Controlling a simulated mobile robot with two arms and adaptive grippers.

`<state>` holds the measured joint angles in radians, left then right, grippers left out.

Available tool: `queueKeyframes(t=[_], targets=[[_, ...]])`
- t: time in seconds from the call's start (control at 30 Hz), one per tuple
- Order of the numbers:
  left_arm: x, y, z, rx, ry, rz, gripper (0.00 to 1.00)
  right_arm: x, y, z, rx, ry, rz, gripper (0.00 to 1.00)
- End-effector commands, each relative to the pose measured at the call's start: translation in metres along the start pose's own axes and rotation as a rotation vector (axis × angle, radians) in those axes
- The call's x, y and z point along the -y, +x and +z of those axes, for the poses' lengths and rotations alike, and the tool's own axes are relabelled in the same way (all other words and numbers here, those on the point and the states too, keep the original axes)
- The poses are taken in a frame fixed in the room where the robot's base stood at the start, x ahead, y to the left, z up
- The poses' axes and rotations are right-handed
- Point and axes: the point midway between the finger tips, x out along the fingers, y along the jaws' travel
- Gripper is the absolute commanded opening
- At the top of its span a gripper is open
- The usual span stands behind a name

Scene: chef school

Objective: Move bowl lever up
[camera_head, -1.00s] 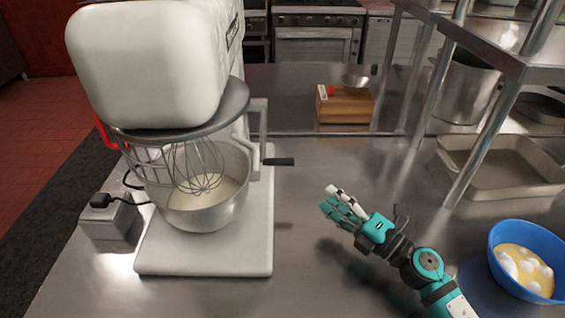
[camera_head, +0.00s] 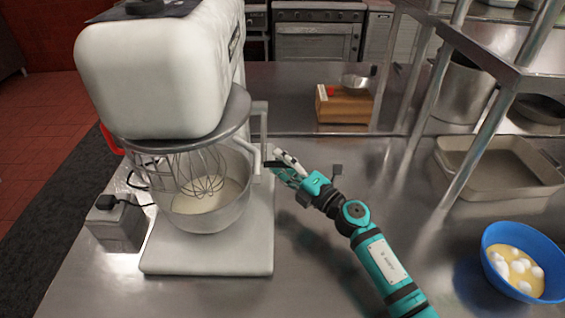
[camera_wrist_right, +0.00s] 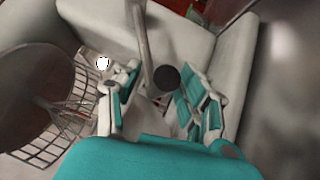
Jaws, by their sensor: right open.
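The white stand mixer (camera_head: 160,80) stands at the left of the steel counter, with its metal bowl (camera_head: 212,212) of pale batter under the wire whisk and guard. The bowl lever (camera_head: 257,158), a grey arm with a black handle, is on the mixer's right side. My right gripper (camera_head: 281,170) is open at this handle, and its fingers partly hide it. In the right wrist view the handle's round black end (camera_wrist_right: 166,78) points at the camera, between the spread teal-and-white fingers. I cannot tell whether they touch it. My left gripper is not in view.
A blue bowl of eggs (camera_head: 519,281) is at the right. A baking tray (camera_head: 452,146) and a steel shelf post (camera_head: 480,145) stand behind it.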

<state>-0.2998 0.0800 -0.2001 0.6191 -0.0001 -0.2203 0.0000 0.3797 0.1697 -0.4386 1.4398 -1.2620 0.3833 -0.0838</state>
Motion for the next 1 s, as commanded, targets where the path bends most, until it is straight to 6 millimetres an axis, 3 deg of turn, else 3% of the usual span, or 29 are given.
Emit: queueKeyframes(t=[0.2, 0.5, 1.0], targets=[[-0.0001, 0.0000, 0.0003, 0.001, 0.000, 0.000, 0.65, 0.0003, -0.0002, 0.0001, 0.000, 0.000, 0.000, 0.39], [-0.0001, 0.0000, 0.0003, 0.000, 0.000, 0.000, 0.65, 0.0003, -0.0004, 0.0002, 0.001, 0.000, 0.000, 0.00], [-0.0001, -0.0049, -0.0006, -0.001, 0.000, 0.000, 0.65, -0.0032, 0.0004, 0.0018, 0.002, 0.007, -0.007, 0.00]])
